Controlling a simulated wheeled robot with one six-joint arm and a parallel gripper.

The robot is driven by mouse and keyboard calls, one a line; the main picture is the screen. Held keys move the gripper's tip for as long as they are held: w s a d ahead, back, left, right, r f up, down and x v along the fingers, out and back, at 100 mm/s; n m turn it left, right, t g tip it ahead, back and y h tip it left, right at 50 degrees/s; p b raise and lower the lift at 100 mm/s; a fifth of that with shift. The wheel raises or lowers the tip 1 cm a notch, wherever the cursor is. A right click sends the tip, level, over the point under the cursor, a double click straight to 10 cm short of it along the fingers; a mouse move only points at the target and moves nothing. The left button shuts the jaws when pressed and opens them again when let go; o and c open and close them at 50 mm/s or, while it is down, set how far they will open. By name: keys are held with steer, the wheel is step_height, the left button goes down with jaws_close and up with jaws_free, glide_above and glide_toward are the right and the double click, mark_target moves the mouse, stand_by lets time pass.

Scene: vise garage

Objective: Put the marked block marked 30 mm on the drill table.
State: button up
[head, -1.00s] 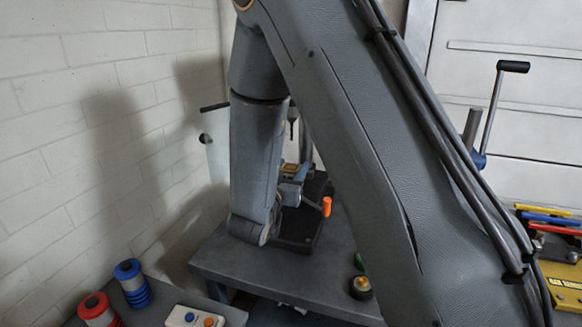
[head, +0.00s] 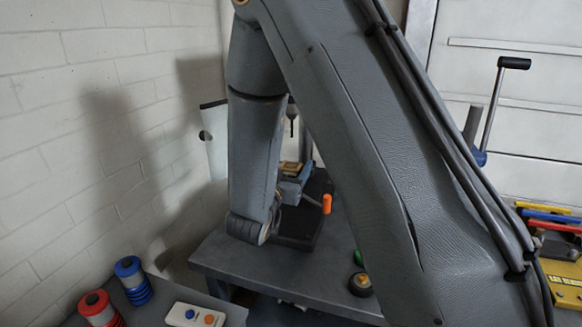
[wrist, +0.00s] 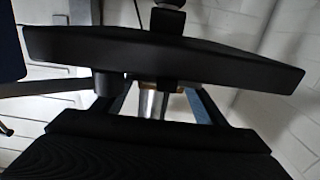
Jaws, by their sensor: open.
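In the head view, a small tan block (head: 291,167) shows beside my forearm, at a blue fixture (head: 290,188) with an orange handle (head: 326,204) over a black base (head: 298,238). No marking is readable on it. The drill (head: 291,114) hangs above; I cannot make out the drill table surface. My gripper (wrist: 160,108) shows as dark shapes close to the wrist camera and is open. Blue pieces (wrist: 206,106) and a little tan show past it. My arm hides the gripper in the head view, and I cannot tell whether it touches the block.
A grey bench (head: 270,268) carries the drill, with a small round black and yellow item (head: 360,282) near its front. Red (head: 96,306) and blue (head: 130,275) spools and a button box (head: 194,315) stand front left. A brick wall (head: 90,140) is close left.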

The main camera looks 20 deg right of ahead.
steer(key=b+v, duration=0.2)
steer(key=v, duration=0.9)
steer(key=shift+s, duration=0.15)
steer(key=shift+a, duration=0.2)
